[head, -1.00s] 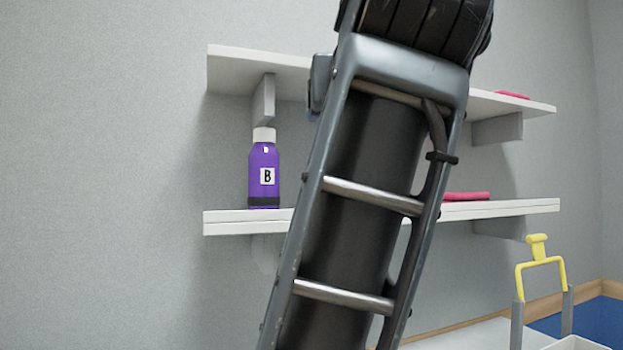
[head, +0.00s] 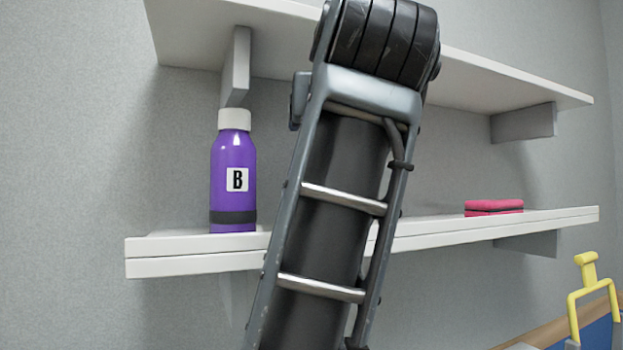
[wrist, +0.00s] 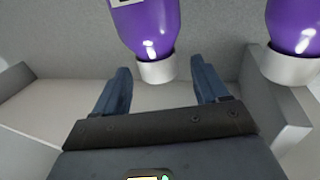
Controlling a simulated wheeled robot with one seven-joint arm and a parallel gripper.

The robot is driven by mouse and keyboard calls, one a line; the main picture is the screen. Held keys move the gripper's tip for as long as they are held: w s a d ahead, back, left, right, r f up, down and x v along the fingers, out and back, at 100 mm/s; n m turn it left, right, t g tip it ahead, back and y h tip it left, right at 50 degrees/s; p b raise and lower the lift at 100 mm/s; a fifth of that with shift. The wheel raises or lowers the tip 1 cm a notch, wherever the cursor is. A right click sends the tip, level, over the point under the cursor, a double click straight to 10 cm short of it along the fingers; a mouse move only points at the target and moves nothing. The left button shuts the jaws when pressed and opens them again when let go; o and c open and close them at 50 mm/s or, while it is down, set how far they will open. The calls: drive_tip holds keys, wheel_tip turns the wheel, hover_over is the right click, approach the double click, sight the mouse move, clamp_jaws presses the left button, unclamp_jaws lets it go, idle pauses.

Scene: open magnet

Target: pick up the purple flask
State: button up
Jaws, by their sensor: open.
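A purple flask (head: 233,180) with a white cap, a "B" label and a dark band stands upright on the lower shelf in the head view. The wrist view appears upside down and shows two purple flasks, caps downward. One flask (wrist: 148,25) is ahead of my gripper (wrist: 161,80), its white cap in line with the gap between the fingers. The other flask (wrist: 295,25) is at the right edge, outside the fingers. My gripper is open and holds nothing. The head view does not show my gripper; my arm hides part of the shelves.
The lower shelf (head: 190,266) and upper shelf (head: 480,75) run along a grey wall, with brackets (head: 236,65) beneath. A pink block (head: 493,207) lies on the lower shelf at right. A yellow handle (head: 590,290) stands at lower right.

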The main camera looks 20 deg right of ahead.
drive_tip(key=shift+p+x, duration=0.5)
drive_tip(key=shift+x, duration=1.8)
drive_tip(key=shift+f, duration=0.1)
drive_tip(key=shift+c, duration=0.5)
clamp_jaws()
